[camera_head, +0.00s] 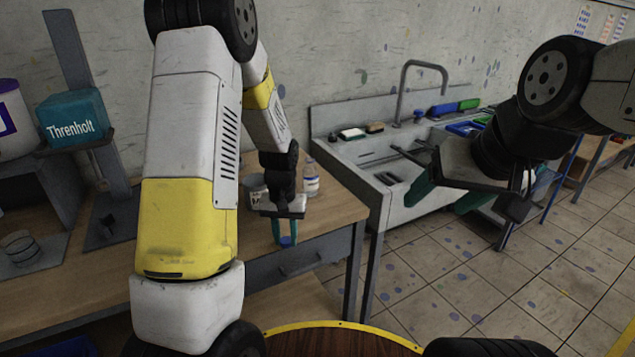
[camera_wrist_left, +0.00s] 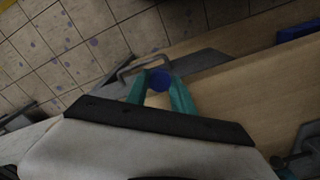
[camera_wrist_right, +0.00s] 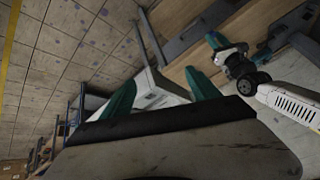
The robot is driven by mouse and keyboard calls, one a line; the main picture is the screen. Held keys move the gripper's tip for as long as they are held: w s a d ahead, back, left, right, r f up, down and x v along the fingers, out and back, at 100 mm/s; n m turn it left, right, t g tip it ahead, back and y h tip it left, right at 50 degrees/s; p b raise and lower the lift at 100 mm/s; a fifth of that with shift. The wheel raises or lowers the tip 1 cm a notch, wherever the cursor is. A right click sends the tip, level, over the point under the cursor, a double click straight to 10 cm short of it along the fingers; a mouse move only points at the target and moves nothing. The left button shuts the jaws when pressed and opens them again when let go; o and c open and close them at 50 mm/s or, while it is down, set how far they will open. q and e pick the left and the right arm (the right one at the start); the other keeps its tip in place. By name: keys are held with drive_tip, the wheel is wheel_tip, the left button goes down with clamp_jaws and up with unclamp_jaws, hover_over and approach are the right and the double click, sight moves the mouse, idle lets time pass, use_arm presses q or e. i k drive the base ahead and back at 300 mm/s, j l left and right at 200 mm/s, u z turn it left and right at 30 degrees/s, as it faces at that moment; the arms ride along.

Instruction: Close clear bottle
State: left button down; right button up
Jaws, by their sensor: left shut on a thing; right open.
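My left gripper (camera_head: 286,238) is pointed down near the right end of the wooden table (camera_head: 334,216), its teal fingers shut on a blue cap (camera_head: 286,241). The cap also shows as a round blue disc between the fingertips in the left wrist view (camera_wrist_left: 160,80). A clear bottle (camera_head: 312,181) with a blue and white label stands upright on the table, behind and to the right of the gripper, apart from it. Whether its top is open is too small to tell. My right gripper (camera_head: 449,192) is open and empty, held in front of the sink, away from the table.
A white container (camera_head: 254,188) stands behind my left gripper, partly hidden by it. A grey sink (camera_head: 366,156) with a tap is beyond the table's right edge. A teal box (camera_head: 73,118) marked "Threnholt" stands at the left. Open tiled floor lies at right.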

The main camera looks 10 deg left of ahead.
sight(310, 173)
drive_tip(key=k, duration=0.65)
drive_tip(key=u, duration=1.5)
drive_tip(key=l+u, duration=0.25)
drive_tip(key=l, duration=3.25)
drive_tip(key=k, duration=0.15)
drive_tip(key=i, duration=0.2)
